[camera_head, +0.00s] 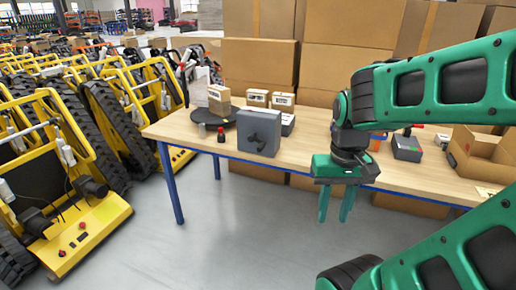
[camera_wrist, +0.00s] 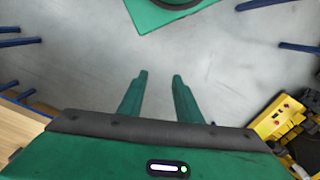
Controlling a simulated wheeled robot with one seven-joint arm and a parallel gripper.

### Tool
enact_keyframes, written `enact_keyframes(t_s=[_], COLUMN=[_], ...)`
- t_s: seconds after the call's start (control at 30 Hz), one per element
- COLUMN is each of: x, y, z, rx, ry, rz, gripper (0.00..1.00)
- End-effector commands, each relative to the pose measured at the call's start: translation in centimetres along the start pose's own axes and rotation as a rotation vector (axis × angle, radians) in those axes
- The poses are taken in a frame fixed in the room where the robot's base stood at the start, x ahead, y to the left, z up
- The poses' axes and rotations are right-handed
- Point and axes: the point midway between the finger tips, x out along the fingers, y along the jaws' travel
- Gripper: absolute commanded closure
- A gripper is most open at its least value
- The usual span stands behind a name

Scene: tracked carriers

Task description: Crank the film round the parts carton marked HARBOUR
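A small brown carton (camera_head: 219,99) with a white label stands on a black round disc (camera_head: 212,119) at the left of the wooden table (camera_head: 318,139). Two more small labelled cartons, one on the left (camera_head: 257,97) and one on the right (camera_head: 283,101), stand behind a grey box. The labels are too small to read. The grey box (camera_head: 264,143) has a dark crank-like part on its front face. My gripper (camera_head: 336,206) hangs pointing down before the table's front edge, right of the grey box. Its fingers are apart and empty; the wrist view shows the gap (camera_wrist: 159,88) over bare floor.
A small dark bottle (camera_head: 221,136) with a red top stands by the disc. A grey case (camera_head: 407,148) and an open carton (camera_head: 487,158) are on the table's right. Large cartons (camera_head: 258,63) stack behind. Yellow tracked carriers (camera_head: 95,215) stand left. Floor before the table is clear.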

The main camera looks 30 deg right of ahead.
Motion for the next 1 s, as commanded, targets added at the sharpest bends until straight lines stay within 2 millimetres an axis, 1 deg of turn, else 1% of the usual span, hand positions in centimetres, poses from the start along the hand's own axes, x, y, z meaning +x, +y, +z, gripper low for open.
enact_keyframes(t_s=[0.03, 0.07, 0.1, 0.13, 0.17, 0.27, 0.37, 0.57, 0.7, 0.87, 1.0], x=[0.0, 0.0, -0.3, -0.4, -0.3, 0.2, 1.2, 3.6, 5.0, 6.1, 6.6], y=[0.0, 0.0, 0.4, 0.6, 0.7, 0.8, 1.0, 1.9, 2.1, 1.9, 0.9], z=[0.0, 0.0, 0.7, 0.8, 0.6, -0.7, -3.0, -9.0, -13.1, -17.6, -21.5], rx=[0.0, 0.0, 0.001, 0.003, 0.007, 0.033, 0.072, 0.15, 0.176, 0.173, 0.14], ry=[0.0, 0.0, 0.007, 0.012, 0.012, 0.016, 0.03, 0.102, 0.182, 0.301, 0.431], rz=[0.0, 0.0, -0.003, -0.002, 0.002, 0.034, 0.092, 0.262, 0.392, 0.541, 0.663], gripper=[0.64, 0.62, 0.62, 0.62, 0.62, 0.62, 0.62, 0.62, 0.62, 0.62, 0.62])
